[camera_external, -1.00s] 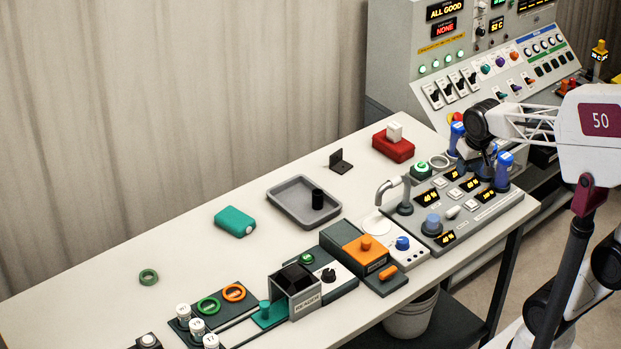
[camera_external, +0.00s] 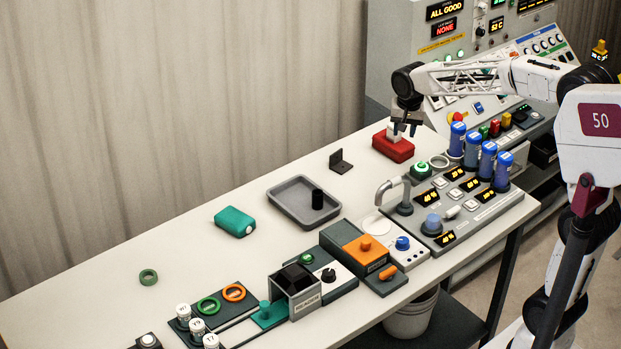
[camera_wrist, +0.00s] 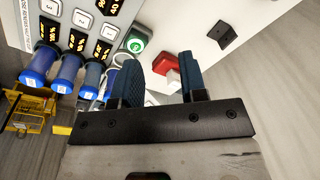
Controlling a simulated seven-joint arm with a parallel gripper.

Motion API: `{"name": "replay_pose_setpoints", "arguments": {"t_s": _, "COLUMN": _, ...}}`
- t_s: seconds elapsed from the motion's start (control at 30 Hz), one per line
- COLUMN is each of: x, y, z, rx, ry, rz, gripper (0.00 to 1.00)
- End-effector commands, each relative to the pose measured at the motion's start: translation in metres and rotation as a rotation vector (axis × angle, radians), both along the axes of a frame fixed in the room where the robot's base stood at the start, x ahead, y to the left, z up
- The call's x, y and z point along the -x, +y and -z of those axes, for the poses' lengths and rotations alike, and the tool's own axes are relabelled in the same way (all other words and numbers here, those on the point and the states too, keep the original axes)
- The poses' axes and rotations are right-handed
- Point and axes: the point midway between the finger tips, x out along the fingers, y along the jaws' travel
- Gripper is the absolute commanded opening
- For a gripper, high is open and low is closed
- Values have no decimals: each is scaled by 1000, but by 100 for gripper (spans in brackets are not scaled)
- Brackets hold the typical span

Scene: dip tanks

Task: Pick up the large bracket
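A black L-shaped bracket (camera_external: 340,162) stands on the white table, with one plate upright and one flat. I take it to be the large bracket. It also shows at the upper right of the wrist view (camera_wrist: 227,38). My gripper (camera_external: 405,128) is in the air near the red block (camera_external: 393,147), to the right of the bracket. In the wrist view its two dark blue fingers (camera_wrist: 163,72) are apart with nothing held between them. The bracket lies beyond the fingers, not between them.
A white piece (camera_wrist: 172,80) sits on the red block near my fingers. Blue-capped tubes (camera_external: 472,150) stand in a control unit at the right. A grey tray (camera_external: 284,205) with a black cylinder (camera_external: 317,199) lies in front of the bracket. The table's left and rear areas are mostly clear.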

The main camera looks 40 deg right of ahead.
Motion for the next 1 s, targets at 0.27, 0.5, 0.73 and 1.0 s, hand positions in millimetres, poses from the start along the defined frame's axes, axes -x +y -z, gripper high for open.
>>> {"name": "replay_pose_setpoints", "arguments": {"t_s": 0.27, "x": -71, "y": 2, "z": 27, "rx": -14, "ry": 25, "rz": 135, "gripper": 39}}
{"name": "replay_pose_setpoints", "arguments": {"t_s": 0.5, "x": -129, "y": 5, "z": 57, "rx": -24, "ry": 46, "rz": 255, "gripper": 39}}
{"name": "replay_pose_setpoints", "arguments": {"t_s": 0.73, "x": -181, "y": 7, "z": 91, "rx": -30, "ry": 64, "rz": 370, "gripper": 39}}
{"name": "replay_pose_setpoints", "arguments": {"t_s": 1.0, "x": -239, "y": 10, "z": 138, "rx": -34, "ry": 85, "rz": 504, "gripper": 39}}
